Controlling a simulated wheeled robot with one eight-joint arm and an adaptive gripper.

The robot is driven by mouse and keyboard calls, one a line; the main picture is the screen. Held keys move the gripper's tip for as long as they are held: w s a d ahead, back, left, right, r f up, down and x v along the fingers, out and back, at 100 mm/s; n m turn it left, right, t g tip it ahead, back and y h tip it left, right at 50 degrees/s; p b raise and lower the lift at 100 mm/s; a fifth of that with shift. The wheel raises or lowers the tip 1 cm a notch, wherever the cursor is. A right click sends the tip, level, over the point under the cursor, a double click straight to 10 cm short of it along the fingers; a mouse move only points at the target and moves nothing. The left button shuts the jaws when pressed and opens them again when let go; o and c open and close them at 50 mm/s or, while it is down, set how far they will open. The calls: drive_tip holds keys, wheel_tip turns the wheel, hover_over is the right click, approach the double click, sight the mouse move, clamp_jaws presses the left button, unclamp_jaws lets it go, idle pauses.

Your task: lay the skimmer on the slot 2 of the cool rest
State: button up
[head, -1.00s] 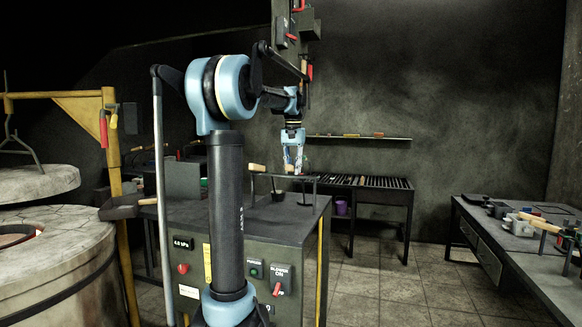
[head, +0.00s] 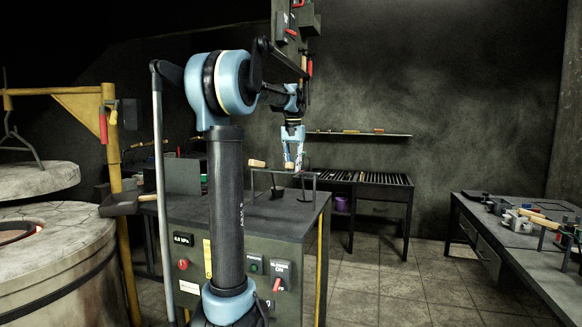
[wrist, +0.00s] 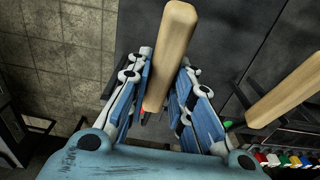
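The cool rest appears to be the dark raised frame (head: 272,171) on top of the control cabinet in the head view. Two wooden handles show at it, one at the left (head: 257,163) and one at my gripper (head: 292,160). In the wrist view my gripper is open, with its fingers on either side of a light wooden handle (wrist: 172,50), likely the skimmer's. The second wooden handle (wrist: 288,92) lies to the right, outside the fingers. The tools' heads are mostly hidden, and slot numbers cannot be read.
A dark pan (head: 122,207) juts from the cabinet's left side near the round furnace (head: 60,255). A grated bench (head: 385,180) stands behind, and a workbench (head: 500,235) with several tools stands at the right. The floor between is clear.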

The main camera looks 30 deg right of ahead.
drive_tip(key=o, duration=0.4)
drive_tip(key=shift+c, duration=0.2)
wheel_tip(320, 180, up, 12)
drive_tip(key=shift+s+a, duration=0.15)
drive_tip(key=shift+a, duration=0.05)
drive_tip(key=shift+f, duration=0.1)
drive_tip(key=s+a+f+n, duration=0.3)
drive_tip(key=a+f, duration=0.5)
drive_tip(key=a, duration=0.5)
drive_tip(key=s+a+f+n, duration=0.25)
drive_tip(key=a+f, duration=0.45)
drive_tip(key=a, duration=0.5)
drive_tip(key=s+a+f+n, duration=0.1)
drive_tip(key=s+a+f, duration=0.4)
drive_tip(key=f, duration=0.4)
drive_tip(key=s+a+f+n+t, duration=0.1)
drive_tip(key=s+a+f+n, duration=0.1)
drive_tip(key=s+a+f, duration=0.3)
drive_tip(key=s+a+f+n, duration=0.1)
drive_tip(key=s+a+f, duration=0.4)
drive_tip(key=f, duration=0.9)
drive_tip(key=shift+s+n+t, duration=0.35)
drive_tip(key=shift+s+t, duration=0.05)
drive_tip(key=shift+s, duration=0.8)
